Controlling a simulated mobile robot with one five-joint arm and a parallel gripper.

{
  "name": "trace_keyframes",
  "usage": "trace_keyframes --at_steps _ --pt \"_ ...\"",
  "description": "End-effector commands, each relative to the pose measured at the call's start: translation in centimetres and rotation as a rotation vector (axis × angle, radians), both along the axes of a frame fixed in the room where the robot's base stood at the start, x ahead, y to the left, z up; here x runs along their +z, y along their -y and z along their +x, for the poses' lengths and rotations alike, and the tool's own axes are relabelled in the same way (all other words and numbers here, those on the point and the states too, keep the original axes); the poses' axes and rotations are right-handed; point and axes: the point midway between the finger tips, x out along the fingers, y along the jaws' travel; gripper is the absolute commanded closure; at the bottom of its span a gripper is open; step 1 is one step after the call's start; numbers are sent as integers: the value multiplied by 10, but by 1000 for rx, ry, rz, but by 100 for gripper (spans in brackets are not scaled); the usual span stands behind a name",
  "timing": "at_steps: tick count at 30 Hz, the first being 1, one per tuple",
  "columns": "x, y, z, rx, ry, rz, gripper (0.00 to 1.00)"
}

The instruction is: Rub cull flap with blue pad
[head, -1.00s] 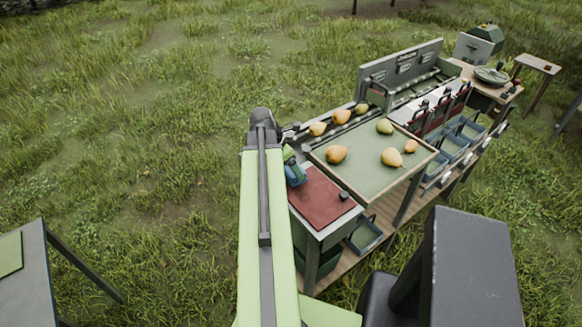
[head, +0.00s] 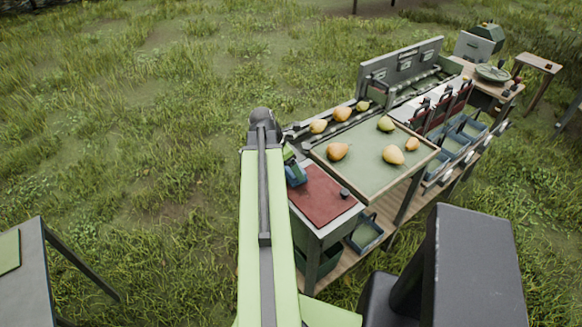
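The cull flap looks to be the dark red panel (head: 321,196) with a black knob, on top of the cabinet at the near left end of the bench. A small blue pad (head: 296,177) is at the panel's upper left corner, beside my green arm. Green and dark parts show just above the pad; I cannot tell whether they are its handle or my gripper. My arm hides most of that spot, and my gripper's fingers cannot be made out. Whether the pad touches the panel is unclear.
A green-topped tray (head: 370,170) with several pears stands right of the panel. More pears lie in a channel behind it. Blue bins (head: 452,147) line the bench's right side. A grey table (head: 30,275) is at lower left. Open grass lies left of my arm.

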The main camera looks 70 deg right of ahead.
Motion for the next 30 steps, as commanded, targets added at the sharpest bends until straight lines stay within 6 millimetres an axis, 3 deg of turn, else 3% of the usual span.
trace_keyframes --at_steps 23,30 --pt "-14 -1 0 1 0 0 83" --pt "-12 -12 -16 1 0 0 83"
